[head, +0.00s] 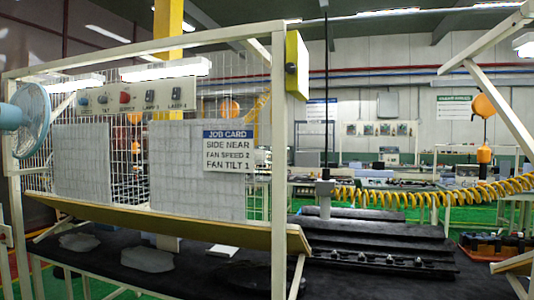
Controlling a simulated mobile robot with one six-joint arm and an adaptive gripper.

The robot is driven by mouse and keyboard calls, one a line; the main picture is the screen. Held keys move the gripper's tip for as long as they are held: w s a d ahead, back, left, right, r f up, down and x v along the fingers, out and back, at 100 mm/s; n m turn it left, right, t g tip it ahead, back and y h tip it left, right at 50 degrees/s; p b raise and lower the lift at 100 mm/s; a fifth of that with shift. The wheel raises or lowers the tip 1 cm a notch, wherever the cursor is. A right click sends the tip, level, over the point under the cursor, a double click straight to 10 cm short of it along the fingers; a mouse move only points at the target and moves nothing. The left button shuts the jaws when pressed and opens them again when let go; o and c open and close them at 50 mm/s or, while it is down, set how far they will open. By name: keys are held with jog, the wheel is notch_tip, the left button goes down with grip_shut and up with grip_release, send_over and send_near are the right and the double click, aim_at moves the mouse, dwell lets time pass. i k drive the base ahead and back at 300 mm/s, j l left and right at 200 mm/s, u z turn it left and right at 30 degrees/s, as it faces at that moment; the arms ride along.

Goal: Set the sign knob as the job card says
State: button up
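A white job card (228,151) with a blue header hangs on the wire mesh panel. It reads SIDE NEAR, FAN SPEED 2, FAN TILT 1; I see no line with the word sign. A pale control panel (137,107) is mounted at the upper left of the mesh. It carries a red knob (125,97), small dark and grey knobs to its left, and two dark switches to its right, apparently labelled LAMP 1 and LAMP 2. The knob labels and settings are too small to read, so I cannot tell which is the sign knob. My gripper is not in view.
A yellow box (297,65) is on the frame's right post. A wooden ledge (170,228) runs below the mesh. A yellow coiled hose (410,194) hangs at the right.

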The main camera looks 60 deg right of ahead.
aim_at(290, 68)
jog(key=z, duration=1.4)
